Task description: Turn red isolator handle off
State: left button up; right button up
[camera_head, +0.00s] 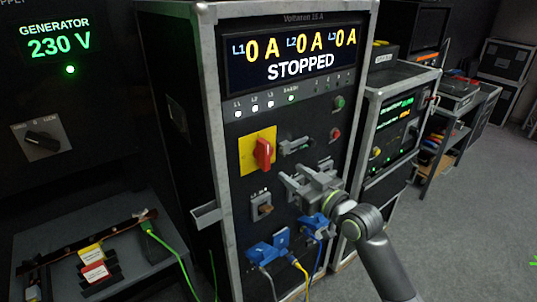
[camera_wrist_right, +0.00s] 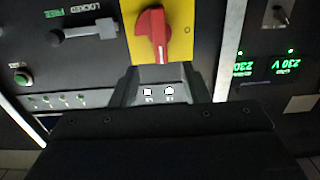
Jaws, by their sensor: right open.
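The red isolator handle (camera_head: 263,153) sits on a yellow plate (camera_head: 248,139) on the front of the black panel and stands roughly upright. In the right wrist view the red handle (camera_wrist_right: 153,36) and yellow plate (camera_wrist_right: 183,20) are at the top centre. My right gripper (camera_head: 290,175) is open and empty, just below and right of the handle, apart from it in the head view. In the wrist view its two fingers (camera_wrist_right: 163,85) point up toward the handle, one on each side below it. My left gripper is not in view.
A display (camera_head: 295,54) above reads 0 A three times and STOPPED. A lever (camera_head: 294,146) sits right of the plate. Blue connectors with cables (camera_head: 268,252) hang below. A generator panel (camera_head: 55,45) reads 230 V at left. Grey floor (camera_head: 465,215) is clear at right.

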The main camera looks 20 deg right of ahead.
aim_at(268, 156)
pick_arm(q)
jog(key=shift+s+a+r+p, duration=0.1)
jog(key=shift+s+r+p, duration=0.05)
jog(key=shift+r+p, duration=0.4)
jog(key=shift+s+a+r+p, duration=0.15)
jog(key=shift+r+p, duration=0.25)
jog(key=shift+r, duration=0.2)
pick_arm(e)
jog(key=x, duration=1.1)
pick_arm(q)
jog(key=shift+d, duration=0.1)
pick_arm(e)
grip_shut()
jog(key=shift+f, duration=0.1)
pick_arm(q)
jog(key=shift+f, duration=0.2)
